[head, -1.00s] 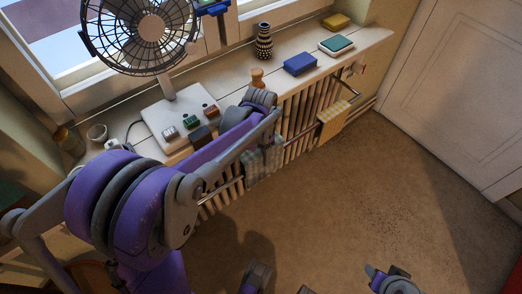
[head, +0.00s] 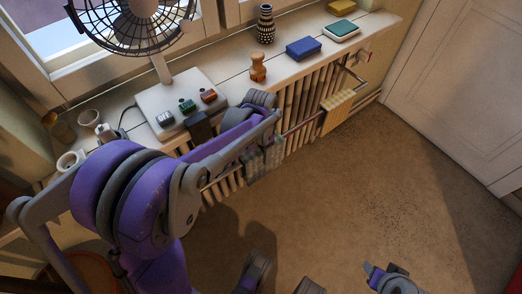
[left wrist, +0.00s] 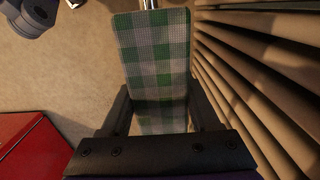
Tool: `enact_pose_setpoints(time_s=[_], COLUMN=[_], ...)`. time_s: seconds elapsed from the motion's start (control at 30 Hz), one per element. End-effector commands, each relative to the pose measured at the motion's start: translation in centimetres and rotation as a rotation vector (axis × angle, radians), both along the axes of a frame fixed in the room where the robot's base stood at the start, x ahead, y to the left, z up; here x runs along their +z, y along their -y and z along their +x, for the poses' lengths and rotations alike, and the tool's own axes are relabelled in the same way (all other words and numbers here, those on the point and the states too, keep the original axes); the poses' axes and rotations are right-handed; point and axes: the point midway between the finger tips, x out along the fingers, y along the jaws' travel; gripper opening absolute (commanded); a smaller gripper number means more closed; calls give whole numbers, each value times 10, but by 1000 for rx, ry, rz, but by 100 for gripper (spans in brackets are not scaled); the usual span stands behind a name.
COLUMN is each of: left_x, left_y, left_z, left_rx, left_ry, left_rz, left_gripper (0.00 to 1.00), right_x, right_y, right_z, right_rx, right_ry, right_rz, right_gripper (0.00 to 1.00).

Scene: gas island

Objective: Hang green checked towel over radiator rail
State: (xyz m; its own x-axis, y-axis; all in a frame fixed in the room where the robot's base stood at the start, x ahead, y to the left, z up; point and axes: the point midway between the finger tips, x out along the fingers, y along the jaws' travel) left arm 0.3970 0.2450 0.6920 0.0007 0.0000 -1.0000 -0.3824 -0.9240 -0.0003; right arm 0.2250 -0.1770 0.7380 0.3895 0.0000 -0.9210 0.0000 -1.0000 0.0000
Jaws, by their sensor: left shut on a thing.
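The green checked towel (head: 262,162) hangs at the radiator rail (head: 300,126), partly behind my left arm in the head view. In the left wrist view the towel (left wrist: 152,45) lies between the two fingers of my left gripper (left wrist: 155,105), which is shut on it. A bit of metal rail shows just beyond the towel's far end there. I cannot tell whether the towel lies over the rail or beside it. Parts of my right arm show at the bottom of the head view; its gripper's jaws are not clear.
A yellow towel (head: 338,108) hangs farther right on the rail. Radiator ribs (left wrist: 250,85) stand close on the right in the wrist view. The sill above holds a fan (head: 132,18), a switch panel (head: 178,100), a vase (head: 265,24) and a blue box (head: 303,48). The floor in front is clear.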

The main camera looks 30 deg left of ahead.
Motion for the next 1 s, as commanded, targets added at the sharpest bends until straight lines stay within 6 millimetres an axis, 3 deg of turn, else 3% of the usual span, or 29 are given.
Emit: enact_pose_setpoints(time_s=[0.2,0.23,0.4,0.77,1.0], left_x=[0,0,0,4,45], left_y=[0,0,0,0,0], left_z=[0,0,0,0,0], left_rx=[0,0,0,0,0], left_ry=[0,0,0,0,0], left_rz=[0,0,0,0,0], left_gripper=[13,66,96,97,97], right_x=[0,0,0,2,16], right_y=[0,0,0,0,0], right_z=[0,0,0,0,-1], right_rx=[0,0,0,0,0], right_ry=[0,0,0,1,6], right_rz=[0,0,0,0,0], right_gripper=[50,50,50,50,50])
